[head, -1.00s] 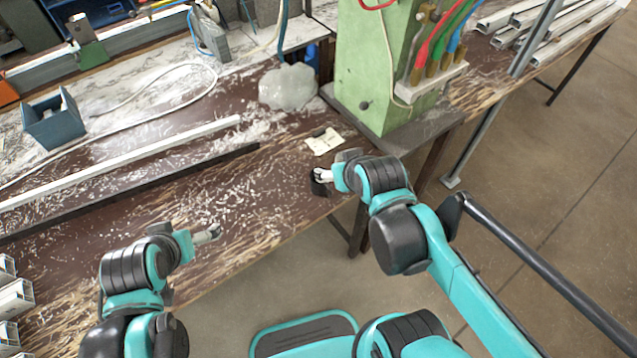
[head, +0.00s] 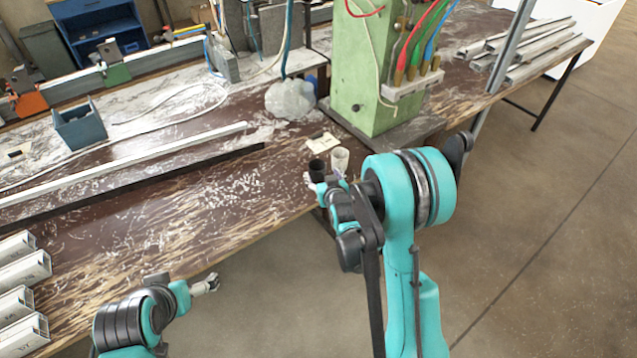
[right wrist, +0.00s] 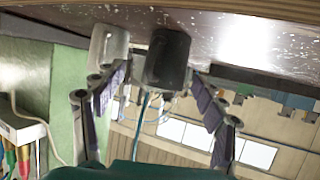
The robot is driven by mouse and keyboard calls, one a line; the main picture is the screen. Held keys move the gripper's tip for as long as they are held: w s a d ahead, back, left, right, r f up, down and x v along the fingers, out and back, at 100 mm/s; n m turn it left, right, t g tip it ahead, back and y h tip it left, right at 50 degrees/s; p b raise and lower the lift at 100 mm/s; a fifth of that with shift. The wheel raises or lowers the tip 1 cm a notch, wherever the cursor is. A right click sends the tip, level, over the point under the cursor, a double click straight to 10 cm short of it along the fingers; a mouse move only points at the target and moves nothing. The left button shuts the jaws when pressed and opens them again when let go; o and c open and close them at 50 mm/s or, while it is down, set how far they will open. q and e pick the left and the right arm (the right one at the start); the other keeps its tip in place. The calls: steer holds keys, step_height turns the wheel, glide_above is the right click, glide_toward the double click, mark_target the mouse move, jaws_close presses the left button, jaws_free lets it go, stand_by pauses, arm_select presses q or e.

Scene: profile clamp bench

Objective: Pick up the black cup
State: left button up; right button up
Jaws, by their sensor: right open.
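The black cup (head: 317,168) stands near the front edge of the bench. A white cup (head: 339,158) stands just beside it, to its right. My right gripper (head: 321,180) is at the near side of the black cup, open. The right wrist view, which is upside down, shows the black cup (right wrist: 167,58) ahead of and between the spread fingers of the right gripper (right wrist: 158,88), with the white cup (right wrist: 108,46) close to the left finger. Contact cannot be told. My left gripper (head: 205,285) is away from the cups, off the bench's front edge; its finger opening is unclear.
A pale paper-like item (head: 322,142) lies behind the cups. A green machine column (head: 366,85) with coloured cables stands behind them to the right. A grey lump (head: 290,99) and long profiles (head: 130,160) lie on the bench. The bench middle is mostly clear.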

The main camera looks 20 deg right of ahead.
mark_target(315, 166)
steer(key=x, duration=0.2)
steer(key=b+x, duration=0.1)
steer(key=x, duration=0.2)
steer(key=b+x, duration=0.1)
steer(key=x, duration=0.1)
steer(key=shift+w+a, duration=0.4)
steer(key=shift+w, duration=0.1)
steer(key=shift+r, duration=0.1)
steer(key=c, duration=1.5)
